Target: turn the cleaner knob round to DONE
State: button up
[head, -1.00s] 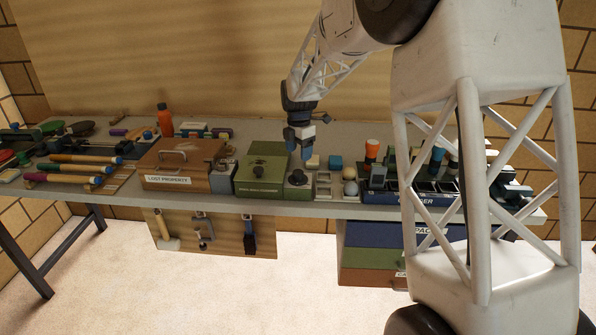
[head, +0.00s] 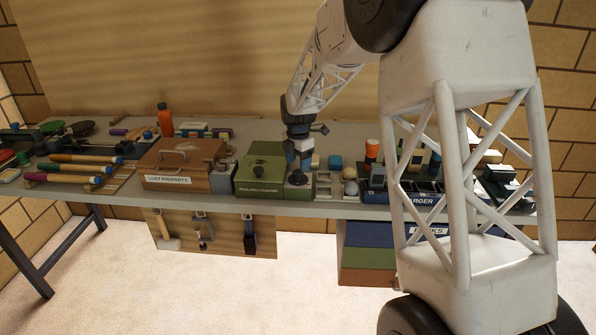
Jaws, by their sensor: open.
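The green cleaner (head: 258,189) sits on the bench near its front edge, with small lettering ending in CLEANER on its front. A second dark knob (head: 259,171) sits on the green lid. My gripper (head: 304,164) is open and points down, with its fingertips just above or behind the right-hand knob. I cannot tell whether they touch it.
The brown LOST PROPERTY box (head: 176,177) stands left of the cleaner. A pale tray with balls (head: 336,185) and the blue charger (head: 404,198) stand close on the right. The orange bottle (head: 164,120) is farther back.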

aim_at(298, 171)
jog(key=shift+f, duration=1.9)
jog(key=shift+c, duration=0.5)
jog(key=c, duration=0.8)
